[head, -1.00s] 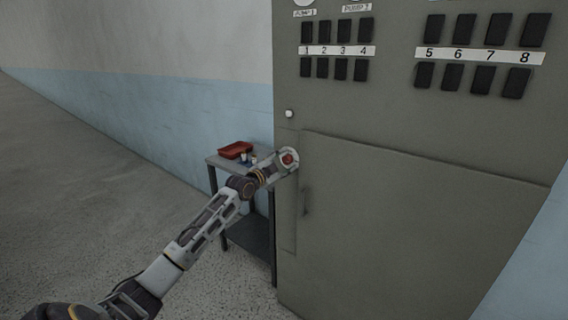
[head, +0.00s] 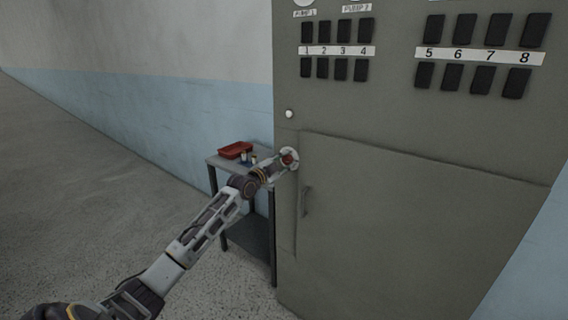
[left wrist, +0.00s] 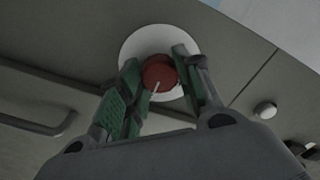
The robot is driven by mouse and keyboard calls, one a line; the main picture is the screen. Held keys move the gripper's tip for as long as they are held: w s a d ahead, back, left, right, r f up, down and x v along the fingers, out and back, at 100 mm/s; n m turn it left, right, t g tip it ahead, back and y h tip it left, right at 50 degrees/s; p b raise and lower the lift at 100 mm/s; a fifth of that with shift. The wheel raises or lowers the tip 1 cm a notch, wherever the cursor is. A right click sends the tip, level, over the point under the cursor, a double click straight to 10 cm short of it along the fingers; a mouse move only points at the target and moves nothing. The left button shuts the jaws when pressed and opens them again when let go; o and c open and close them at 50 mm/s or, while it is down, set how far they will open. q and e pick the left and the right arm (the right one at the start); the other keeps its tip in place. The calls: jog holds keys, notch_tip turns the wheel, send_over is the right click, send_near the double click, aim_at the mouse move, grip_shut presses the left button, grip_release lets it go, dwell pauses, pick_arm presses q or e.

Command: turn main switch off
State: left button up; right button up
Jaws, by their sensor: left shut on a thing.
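The main switch is a red round knob (head: 289,158) on a white disc at the left edge of a grey-green cabinet. My left gripper (head: 283,161) reaches it from the left and is shut on it. In the left wrist view the red knob (left wrist: 158,73) sits between the two green-padded fingers of the left gripper (left wrist: 157,80), in front of the white disc (left wrist: 134,45). A thin pale mark shows on the knob, pointing toward the lower part of that view. The fingers partly cover the disc. My right gripper is not in view.
The cabinet door (head: 400,220) with its handle (head: 306,201) is below and right of the switch. A small white button (head: 290,114) is above it. Numbered black switches fill the upper panel. A small table (head: 222,161) with a red tray (head: 236,150) stands close behind my arm.

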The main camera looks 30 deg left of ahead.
pick_arm(q)
jog(key=shift+n+p, duration=0.65)
jog(key=shift+n, duration=0.25)
jog(key=n+p, duration=0.4)
jog(key=n, duration=0.4)
jog(key=shift+n+p, duration=0.3)
jog(key=shift+n, duration=0.2)
jog(key=n+p, duration=0.1)
jog(key=n, duration=0.3)
jog(key=shift+n, duration=0.3)
jog(key=shift+n+p, duration=0.3)
jog(key=shift+n, duration=1.1)
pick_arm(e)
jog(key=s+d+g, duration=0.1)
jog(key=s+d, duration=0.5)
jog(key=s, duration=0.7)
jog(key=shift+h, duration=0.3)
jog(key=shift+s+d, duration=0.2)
